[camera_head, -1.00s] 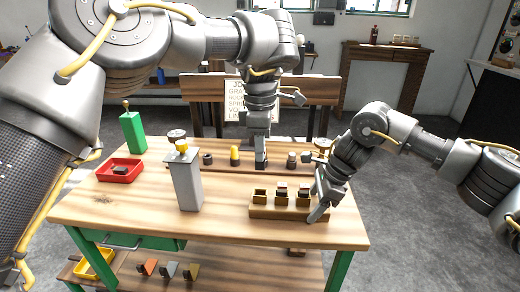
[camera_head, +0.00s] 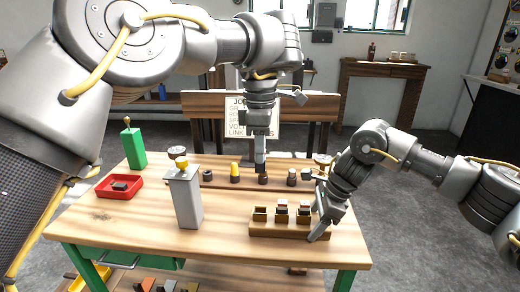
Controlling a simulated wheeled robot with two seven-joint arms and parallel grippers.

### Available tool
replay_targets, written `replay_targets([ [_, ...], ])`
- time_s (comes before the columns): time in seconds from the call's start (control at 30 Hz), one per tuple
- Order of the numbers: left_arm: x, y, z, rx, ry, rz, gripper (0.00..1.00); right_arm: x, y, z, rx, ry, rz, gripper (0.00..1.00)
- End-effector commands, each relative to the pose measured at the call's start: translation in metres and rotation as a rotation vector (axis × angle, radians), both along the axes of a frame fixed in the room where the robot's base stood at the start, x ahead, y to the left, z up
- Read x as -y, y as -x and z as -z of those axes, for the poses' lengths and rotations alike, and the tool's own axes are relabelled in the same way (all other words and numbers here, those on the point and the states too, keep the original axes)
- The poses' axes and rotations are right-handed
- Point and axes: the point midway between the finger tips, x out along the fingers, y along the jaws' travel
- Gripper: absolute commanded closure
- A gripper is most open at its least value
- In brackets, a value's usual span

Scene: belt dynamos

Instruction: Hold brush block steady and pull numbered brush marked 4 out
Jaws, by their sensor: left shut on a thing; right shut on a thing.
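The tan wooden brush block (camera_head: 275,231) lies near the table's front right and has a row of upright holders. The middle and right holders show reddish tops (camera_head: 282,205); the left holder looks empty. No number can be read, so I cannot tell which brush is marked 4. My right gripper (camera_head: 320,231) is shut at the block's right end. My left gripper (camera_head: 260,168) is shut above the row of small parts behind the block, over a dark stub (camera_head: 263,179). What its fingers hold is too small to make out.
A grey post (camera_head: 187,203) with a yellow part on top stands left of the block. A red tray (camera_head: 118,188) and a green box (camera_head: 134,150) stand at the left. A yellow piece (camera_head: 235,173) stands in the back row. The table's front left is clear.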

Motion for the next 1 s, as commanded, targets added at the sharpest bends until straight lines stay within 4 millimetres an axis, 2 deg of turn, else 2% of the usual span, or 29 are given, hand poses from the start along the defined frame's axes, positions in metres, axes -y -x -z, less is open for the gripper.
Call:
replay_targets([
  [0.03,0.000,0.000,0.000,0.000,0.000,0.000,1.00,0.001,0.001,0.002,-0.003,0.003,0.000,0.35],
  [0.2,0.000,0.000,0.000,0.000,0.000,0.000,1.00,0.001,0.000,0.001,-0.002,0.002,0.000,0.13],
  [0.23,0.000,0.000,0.000,0.000,0.000,0.000,1.00,0.001,0.000,0.001,-0.002,0.002,0.000,0.11],
  [0.57,0.000,0.000,0.000,0.000,0.000,0.000,1.00,0.002,0.000,-0.004,0.001,0.000,0.000,0.11],
  [0.67,0.000,0.000,0.000,0.000,0.000,0.000,1.00,0.007,-0.001,-0.016,0.003,0.001,0.001,0.11],
  [1.0,0.000,0.000,0.000,0.000,0.000,0.000,1.00,0.033,-0.001,-0.080,0.002,0.001,0.002,0.11],
])
